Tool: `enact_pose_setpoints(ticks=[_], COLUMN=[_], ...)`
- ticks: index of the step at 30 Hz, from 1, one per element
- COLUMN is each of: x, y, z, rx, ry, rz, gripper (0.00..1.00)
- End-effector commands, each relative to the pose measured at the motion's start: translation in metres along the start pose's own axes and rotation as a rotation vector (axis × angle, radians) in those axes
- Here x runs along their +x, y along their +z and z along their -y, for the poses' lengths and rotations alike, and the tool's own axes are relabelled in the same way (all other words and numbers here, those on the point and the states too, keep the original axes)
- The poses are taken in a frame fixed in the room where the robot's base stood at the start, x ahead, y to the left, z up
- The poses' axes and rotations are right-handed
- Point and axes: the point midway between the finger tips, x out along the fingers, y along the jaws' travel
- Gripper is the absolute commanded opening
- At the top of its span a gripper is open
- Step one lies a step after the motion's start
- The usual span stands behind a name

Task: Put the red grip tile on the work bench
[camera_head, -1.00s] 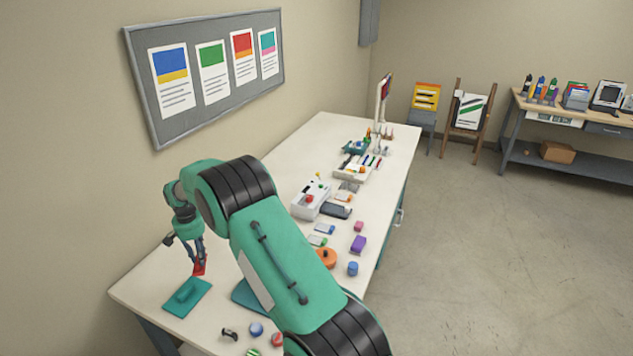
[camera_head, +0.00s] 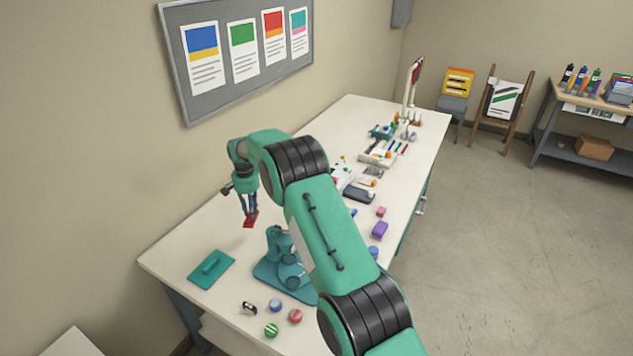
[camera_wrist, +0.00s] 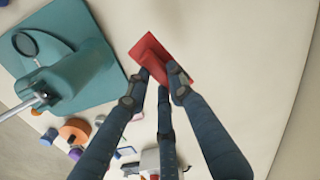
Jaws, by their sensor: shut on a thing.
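The red grip tile (camera_head: 251,220) is a flat red plate with a raised grip. It also shows in the wrist view (camera_wrist: 176,54), between my fingertips. My gripper (camera_head: 248,208) is shut on it over the white work bench (camera_head: 210,231); its fingers also show in the wrist view (camera_wrist: 160,84). I cannot tell whether the tile touches the bench top or hangs just above it. A teal tile with a grip (camera_head: 211,267) lies apart on the bench, nearer its front left corner.
A teal stand (camera_head: 284,272) is right of the tile. A striped green ball (camera_head: 271,331), a blue ball (camera_head: 275,305) and a red ball (camera_head: 295,316) lie near the front edge. Bench around the tile is clear.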

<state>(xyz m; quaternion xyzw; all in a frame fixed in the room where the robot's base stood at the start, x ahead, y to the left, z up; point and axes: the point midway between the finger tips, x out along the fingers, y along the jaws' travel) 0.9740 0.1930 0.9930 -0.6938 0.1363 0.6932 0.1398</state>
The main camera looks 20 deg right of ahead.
Motion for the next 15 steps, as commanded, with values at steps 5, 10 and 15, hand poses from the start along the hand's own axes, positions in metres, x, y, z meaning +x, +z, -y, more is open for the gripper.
enact_pose_setpoints(ticks=[5,10,15], x=[0.005,0.025,0.049], y=[0.0,0.001,0.001], z=[0.0,0.0,0.0], rx=[0.0,0.0,0.0], ry=[0.0,0.001,0.001], rz=[0.001,0.002,0.001], gripper=[0.0,0.0,0.0])
